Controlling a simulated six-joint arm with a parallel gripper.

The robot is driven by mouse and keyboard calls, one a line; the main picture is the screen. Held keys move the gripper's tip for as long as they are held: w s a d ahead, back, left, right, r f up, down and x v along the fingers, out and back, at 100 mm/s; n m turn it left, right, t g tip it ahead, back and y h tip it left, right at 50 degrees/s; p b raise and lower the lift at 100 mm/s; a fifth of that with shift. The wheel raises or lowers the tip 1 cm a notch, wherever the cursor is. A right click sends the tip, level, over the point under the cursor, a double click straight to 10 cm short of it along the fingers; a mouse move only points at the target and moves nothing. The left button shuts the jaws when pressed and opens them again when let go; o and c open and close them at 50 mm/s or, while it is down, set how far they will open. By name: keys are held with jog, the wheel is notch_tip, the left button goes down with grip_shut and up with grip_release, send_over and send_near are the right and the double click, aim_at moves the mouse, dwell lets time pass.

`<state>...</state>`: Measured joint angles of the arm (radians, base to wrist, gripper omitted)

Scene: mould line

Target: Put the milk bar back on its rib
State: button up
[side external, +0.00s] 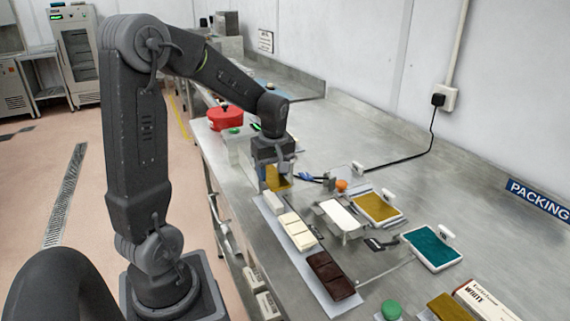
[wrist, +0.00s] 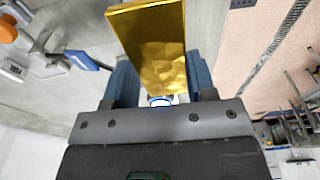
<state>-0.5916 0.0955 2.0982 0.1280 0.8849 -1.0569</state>
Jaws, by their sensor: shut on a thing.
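My gripper (side external: 276,176) is shut on a gold-wrapped bar (wrist: 155,45), which sits between its blue fingers in the wrist view. The gold bar (side external: 278,184) also shows below my gripper in the side view, above or near the far end of a pale strip. No label on it is readable, so I cannot tell from its look that it is the milk bar. A white raised stand (side external: 341,217) is to the right of my gripper. I cannot make out clearly which part is the rib.
Cream bars (side external: 297,231) and a dark brown bar (side external: 330,275) lie on the pale strip. A gold-topped tray (side external: 377,207) and a teal-topped tray (side external: 432,247) are to the right. A red pot (side external: 225,118) stands behind. A white box (side external: 488,298) is at the front right.

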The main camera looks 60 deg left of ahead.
aim_at(273, 198)
jog(key=shift+f, duration=2.9)
jog(key=shift+f, duration=0.25)
jog(key=o, duration=1.1)
jog(key=shift+c, duration=0.2)
